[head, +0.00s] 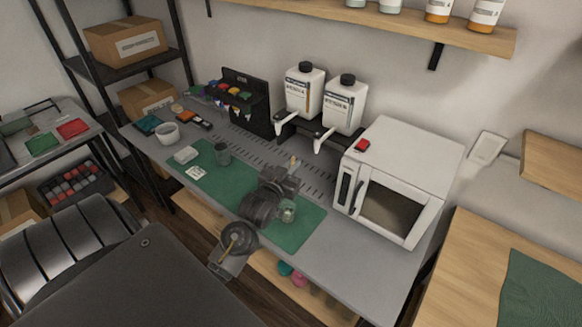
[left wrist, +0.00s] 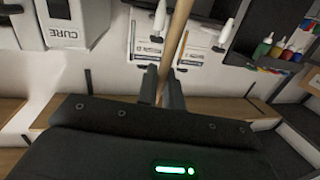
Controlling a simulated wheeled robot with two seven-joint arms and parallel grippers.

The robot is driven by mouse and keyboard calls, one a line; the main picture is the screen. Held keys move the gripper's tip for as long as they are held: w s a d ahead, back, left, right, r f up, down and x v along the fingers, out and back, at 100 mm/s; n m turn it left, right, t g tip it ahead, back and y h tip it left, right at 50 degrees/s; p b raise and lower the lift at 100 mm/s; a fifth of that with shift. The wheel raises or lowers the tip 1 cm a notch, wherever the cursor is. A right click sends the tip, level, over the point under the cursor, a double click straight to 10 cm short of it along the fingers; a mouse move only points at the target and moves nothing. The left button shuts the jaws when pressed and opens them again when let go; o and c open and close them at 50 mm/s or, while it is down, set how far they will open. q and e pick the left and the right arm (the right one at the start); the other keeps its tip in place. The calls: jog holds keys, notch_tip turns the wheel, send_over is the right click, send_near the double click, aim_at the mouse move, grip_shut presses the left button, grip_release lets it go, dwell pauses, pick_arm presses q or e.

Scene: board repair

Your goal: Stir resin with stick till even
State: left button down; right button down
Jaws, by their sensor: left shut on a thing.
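A pale wooden stick (left wrist: 178,38) stands between the fingers of my left gripper (left wrist: 162,88), which is shut on it. The resin's evenness is too small to make out. My right gripper is not in view.
A white oven (head: 405,170) with a red item on top stands right of the mat. Two white dispenser bottles (head: 343,104) stand behind. A dark grey cup (head: 222,153), a white mug (head: 167,133) and a black bottle rack (head: 246,100) are to the left.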

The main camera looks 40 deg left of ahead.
pick_arm(q)
jog(key=shift+w+f+b, duration=0.1)
jog(key=shift+f+b, duration=2.95)
jog(key=shift+f, duration=1.15)
jog(key=shift+s+f+b, duration=0.15)
jog(key=shift+f+b, duration=0.2)
jog(key=shift+f, duration=0.35)
jog(key=shift+s+f+b, duration=0.15)
jog(key=shift+f+b, duration=0.2)
jog(key=shift+f, duration=0.35)
jog(key=shift+w, duration=0.1)
